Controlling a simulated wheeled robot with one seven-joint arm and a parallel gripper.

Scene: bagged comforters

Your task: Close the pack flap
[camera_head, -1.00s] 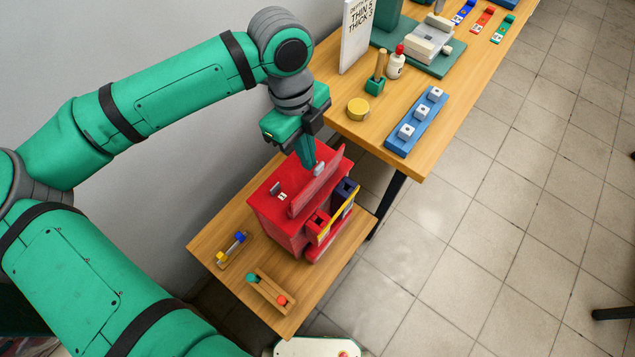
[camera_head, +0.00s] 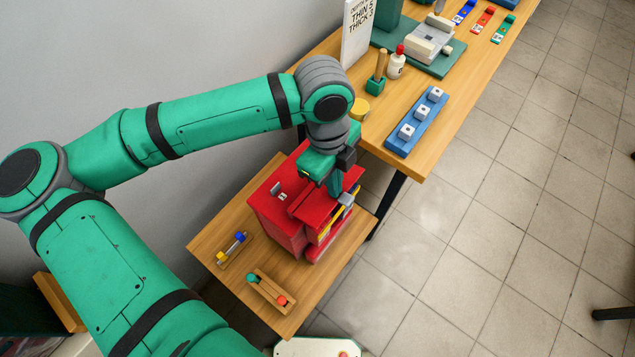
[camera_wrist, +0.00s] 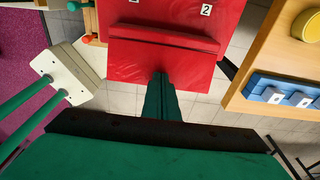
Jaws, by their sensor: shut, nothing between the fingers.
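The red pack (camera_head: 275,212) stands on a low wooden table, and its red top also shows in the wrist view (camera_wrist: 165,14). Its red flap (camera_head: 312,206) lies lowered over the front compartments, with a grey tab (camera_head: 346,199) at its outer edge. In the wrist view the flap (camera_wrist: 140,56) spreads below a raised red ridge. My gripper (camera_head: 334,192) is shut and empty, pointing down at the flap's outer part. Its fingertips (camera_wrist: 160,78) overlap the flap's edge; I cannot tell whether they touch. My gripper partly hides the compartments and flap edge in the head view.
Small wooden holders with coloured pieces (camera_head: 270,290) lie on the low table (camera_head: 220,275). A higher bench (camera_head: 440,140) at the right carries a blue block rack (camera_head: 416,122), a glue bottle (camera_head: 396,64) and a yellow tin (camera_head: 360,108).

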